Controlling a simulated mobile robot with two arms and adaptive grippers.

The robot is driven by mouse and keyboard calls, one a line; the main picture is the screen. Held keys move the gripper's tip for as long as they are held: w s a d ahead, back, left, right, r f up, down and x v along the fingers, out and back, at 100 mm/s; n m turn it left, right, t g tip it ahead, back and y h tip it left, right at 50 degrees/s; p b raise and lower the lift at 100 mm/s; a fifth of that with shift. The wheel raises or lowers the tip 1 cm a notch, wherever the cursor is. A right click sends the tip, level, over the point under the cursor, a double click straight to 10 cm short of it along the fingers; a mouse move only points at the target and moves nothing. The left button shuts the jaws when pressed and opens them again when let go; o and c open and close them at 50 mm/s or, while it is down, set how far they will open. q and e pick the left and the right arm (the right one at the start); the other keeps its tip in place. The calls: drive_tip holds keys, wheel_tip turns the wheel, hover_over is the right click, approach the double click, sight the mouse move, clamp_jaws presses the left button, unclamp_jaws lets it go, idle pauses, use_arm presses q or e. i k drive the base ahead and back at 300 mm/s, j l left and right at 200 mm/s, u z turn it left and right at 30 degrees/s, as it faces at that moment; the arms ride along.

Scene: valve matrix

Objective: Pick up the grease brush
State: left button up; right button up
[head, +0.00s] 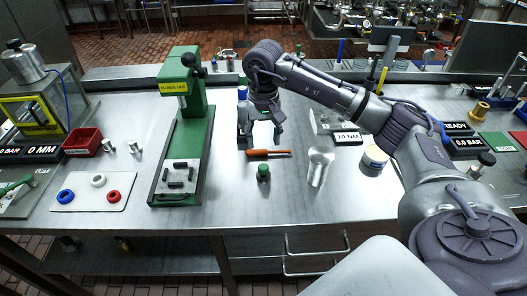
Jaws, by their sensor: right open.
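A thin tool with an orange handle (262,154) lies flat on the steel bench, roughly left to right. It may be the grease brush, but its bristles are too small to make out. My right gripper (262,141) points down just behind and above this tool. Its two fingers are spread apart with nothing visible between them. I cannot tell whether a fingertip touches the tool. My left gripper is not in view.
A small green-topped object (263,173) stands just in front of the tool. A silver cup (320,160) and a pale tub (375,158) stand to the right. A green press (185,130) stands to the left. The bench's front middle is clear.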

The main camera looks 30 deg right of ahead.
sight(385, 68)
drive_tip(key=z, duration=1.55)
